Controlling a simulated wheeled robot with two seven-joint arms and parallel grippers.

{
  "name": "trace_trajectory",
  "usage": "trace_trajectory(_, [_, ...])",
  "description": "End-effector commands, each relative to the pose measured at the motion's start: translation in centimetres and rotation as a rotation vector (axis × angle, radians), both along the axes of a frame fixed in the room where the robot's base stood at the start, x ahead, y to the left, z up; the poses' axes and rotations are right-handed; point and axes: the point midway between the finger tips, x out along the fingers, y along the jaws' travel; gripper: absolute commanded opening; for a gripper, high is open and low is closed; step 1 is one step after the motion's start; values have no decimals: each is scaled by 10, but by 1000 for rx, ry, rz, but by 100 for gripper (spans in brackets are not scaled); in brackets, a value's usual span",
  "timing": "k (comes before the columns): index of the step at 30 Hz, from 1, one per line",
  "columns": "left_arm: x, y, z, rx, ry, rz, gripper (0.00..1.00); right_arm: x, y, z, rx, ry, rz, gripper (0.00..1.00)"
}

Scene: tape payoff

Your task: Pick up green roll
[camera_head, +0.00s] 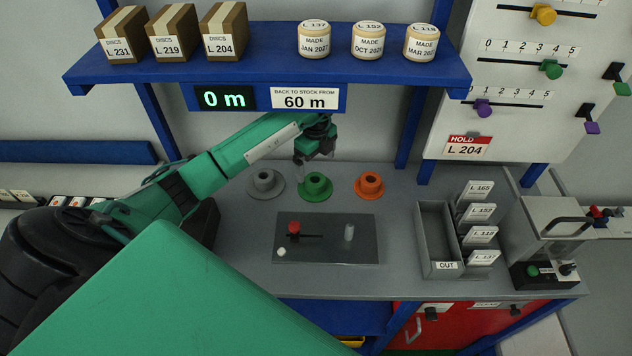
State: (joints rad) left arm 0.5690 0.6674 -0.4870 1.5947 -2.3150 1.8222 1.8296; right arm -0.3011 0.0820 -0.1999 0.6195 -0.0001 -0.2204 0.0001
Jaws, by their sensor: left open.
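The green roll (315,187) stands on the grey worktop between two other rolls. It is a short ring-shaped spool with a wide base. My left gripper (302,172) is above it and slightly to its left, pointing down at the end of my green left arm. Its fingers are small and dim in this view; they are open and appear empty. I cannot tell whether a finger touches the roll. My right gripper is not in view.
A grey roll (265,183) is left and an orange roll (369,185) right of the green one. A dark plate (330,250) with a red knob lies in front. A blue shelf (270,50) with boxes overhangs behind. A grey OUT tray (437,240) stands right.

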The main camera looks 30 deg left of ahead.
Motion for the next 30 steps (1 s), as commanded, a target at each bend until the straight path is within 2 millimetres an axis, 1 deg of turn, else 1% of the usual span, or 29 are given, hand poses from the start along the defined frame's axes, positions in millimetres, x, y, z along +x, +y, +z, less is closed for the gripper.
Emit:
trace_trajectory(1, [-1,0,-7,0,4,1,100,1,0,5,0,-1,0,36])
trace_trajectory(3, [0,-1,-17,-2,2,0,100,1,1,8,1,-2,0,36])
trace_trajectory(6, [0,0,-27,-1,0,0,100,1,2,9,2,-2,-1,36])
trace_trajectory(8, [0,0,-30,-1,0,0,100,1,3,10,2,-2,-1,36])
trace_trajectory(11, [-1,0,-35,-2,2,0,100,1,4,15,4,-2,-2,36])
trace_trajectory(16, [-3,0,-55,-1,4,1,100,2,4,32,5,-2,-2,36])
trace_trajectory(18, [-3,1,-67,-1,4,1,100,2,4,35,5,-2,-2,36])
trace_trajectory(21, [-3,1,-78,-1,2,0,100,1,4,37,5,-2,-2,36])
trace_trajectory(24, [-2,1,-82,0,0,-1,100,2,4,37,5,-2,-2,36])
trace_trajectory(29, [-2,1,-82,0,-1,-1,100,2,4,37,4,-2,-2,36])
trace_trajectory(30, [-2,1,-82,0,-1,-1,96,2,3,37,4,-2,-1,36])
